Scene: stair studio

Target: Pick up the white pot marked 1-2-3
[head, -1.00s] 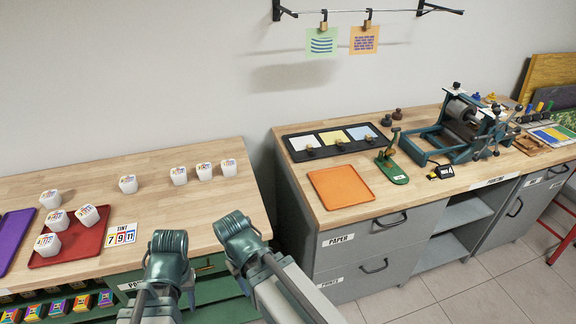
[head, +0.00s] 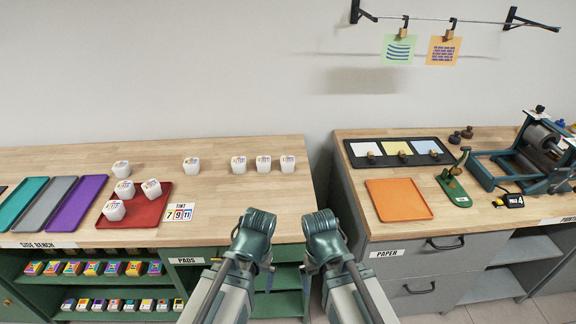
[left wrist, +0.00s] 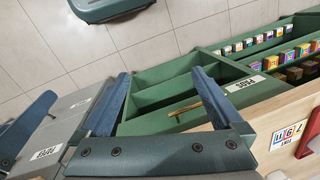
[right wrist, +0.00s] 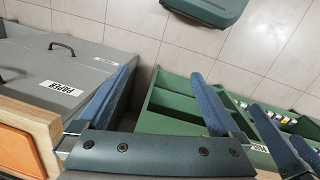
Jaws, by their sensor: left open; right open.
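Several white pots stand on the wooden bench at left in the head view. Three are in a row at the right, a left one (head: 238,164), a middle one (head: 263,163) and a right one (head: 287,163). Two more stand apart, one (head: 191,164) and another (head: 121,168). Three are on the red tray (head: 134,222). Their coloured markings are too small to read, so I cannot tell which is 1-2-3. My left gripper (left wrist: 165,92) and right gripper (right wrist: 158,90) are open and empty, in front of the bench, away from the pots.
Purple (head: 78,203), grey (head: 47,204) and teal (head: 22,202) trays lie left of the red one. A gap separates this bench from the PAPER cabinet (head: 425,262) with an orange tray (head: 398,200).

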